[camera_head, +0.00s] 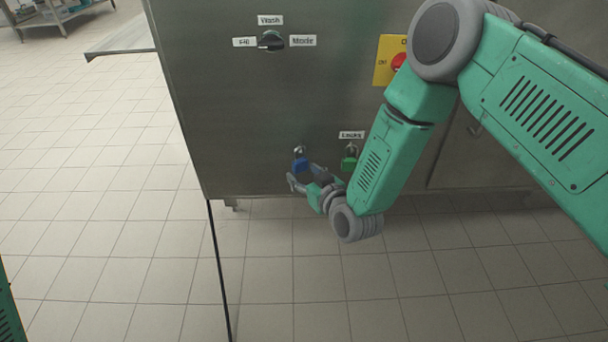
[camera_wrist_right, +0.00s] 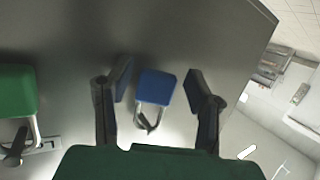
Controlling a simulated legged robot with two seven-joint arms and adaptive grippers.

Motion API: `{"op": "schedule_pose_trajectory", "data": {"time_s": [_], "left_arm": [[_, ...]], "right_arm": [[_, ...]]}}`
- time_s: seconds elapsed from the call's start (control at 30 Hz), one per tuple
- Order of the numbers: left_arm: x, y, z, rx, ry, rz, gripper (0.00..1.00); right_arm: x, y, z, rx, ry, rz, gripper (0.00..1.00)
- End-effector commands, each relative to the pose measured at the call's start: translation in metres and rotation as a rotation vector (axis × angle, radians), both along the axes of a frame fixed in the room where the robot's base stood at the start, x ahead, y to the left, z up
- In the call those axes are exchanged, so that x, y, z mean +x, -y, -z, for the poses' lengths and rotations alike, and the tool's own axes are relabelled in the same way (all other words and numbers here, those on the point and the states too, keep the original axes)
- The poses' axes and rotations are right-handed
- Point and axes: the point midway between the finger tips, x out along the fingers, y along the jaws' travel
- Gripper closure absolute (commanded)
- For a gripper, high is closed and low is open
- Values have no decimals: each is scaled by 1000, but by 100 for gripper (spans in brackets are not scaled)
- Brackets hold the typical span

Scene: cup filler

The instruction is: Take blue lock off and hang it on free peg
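The blue lock (camera_head: 301,165) hangs by its metal shackle from a fitting low on the steel cabinet front. In the right wrist view the blue lock (camera_wrist_right: 155,86) sits between the two fingers of my right gripper (camera_wrist_right: 158,82), with a gap on each side. My right gripper (camera_head: 303,178) is open and empty at the blue lock. A green lock (camera_head: 349,163) hangs to the right of it, and it also shows at the left of the right wrist view (camera_wrist_right: 18,90). I cannot make out a free peg. My left gripper is out of view.
The cabinet (camera_head: 240,110) carries a dark knob (camera_head: 271,41) with labels and a red switch (camera_head: 399,61) on a yellow plate, partly behind my right arm. A small label (camera_head: 351,134) sits above the green lock. Tiled floor (camera_head: 100,150) is clear at left.

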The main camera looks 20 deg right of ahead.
Motion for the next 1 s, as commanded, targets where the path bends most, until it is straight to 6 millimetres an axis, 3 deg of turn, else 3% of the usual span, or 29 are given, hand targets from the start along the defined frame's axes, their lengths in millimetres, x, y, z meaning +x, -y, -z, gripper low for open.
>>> {"op": "schedule_pose_trajectory", "data": {"time_s": [0.4, 0.8, 1.0], "left_arm": [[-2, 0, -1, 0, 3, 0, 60], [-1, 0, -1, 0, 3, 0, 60], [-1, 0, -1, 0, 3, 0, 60]], "right_arm": [[-8, 2, -1, 0, -2, 0, 41], [-83, 16, -19, 1, -4, -2, 41], [-108, 21, -25, -1, -4, -1, 41]]}}
